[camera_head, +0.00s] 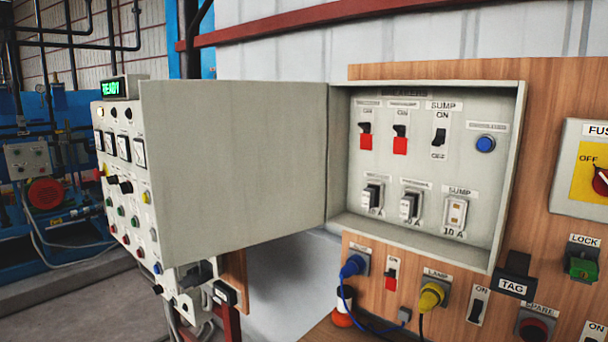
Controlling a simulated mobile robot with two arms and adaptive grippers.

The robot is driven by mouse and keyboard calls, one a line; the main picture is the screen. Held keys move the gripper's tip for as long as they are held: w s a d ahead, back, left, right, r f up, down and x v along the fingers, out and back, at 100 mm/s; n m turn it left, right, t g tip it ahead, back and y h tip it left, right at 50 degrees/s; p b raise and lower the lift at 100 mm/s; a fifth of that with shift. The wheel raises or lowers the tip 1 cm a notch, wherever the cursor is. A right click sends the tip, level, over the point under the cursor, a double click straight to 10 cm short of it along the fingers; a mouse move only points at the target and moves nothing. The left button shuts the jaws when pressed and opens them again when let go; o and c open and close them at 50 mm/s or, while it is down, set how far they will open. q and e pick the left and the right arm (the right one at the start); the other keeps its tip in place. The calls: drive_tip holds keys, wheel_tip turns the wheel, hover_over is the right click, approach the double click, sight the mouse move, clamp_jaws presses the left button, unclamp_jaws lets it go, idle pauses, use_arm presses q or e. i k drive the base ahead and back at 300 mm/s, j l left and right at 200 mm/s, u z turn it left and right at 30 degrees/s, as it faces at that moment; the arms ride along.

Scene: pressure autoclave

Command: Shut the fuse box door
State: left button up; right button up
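The fuse box (516,150) is a pale grey cabinet on a wooden panel in the middle right of the head view. Its door (240,165) stands wide open, hinged at the box's left edge and swung out to the left. Inside are two red-and-black switches (400,140), a black SUMP switch (439,138), a blue button (486,144) and a row of fuse holders (411,206) below; the SUMP holder (455,213) looks different from the other two. Neither of my grippers shows in the view.
Left of the door, partly behind it, stands a control panel (125,170) with a green READY display. Below the box are a blue plug (353,266), a yellow LAMP plug (432,295) and a black TAG piece (515,275). A fuse switch box (585,165) is at right.

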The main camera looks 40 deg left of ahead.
sight(233, 165)
drive_tip(key=j+z, duration=1.2)
drive_tip(key=k+j, duration=0.05)
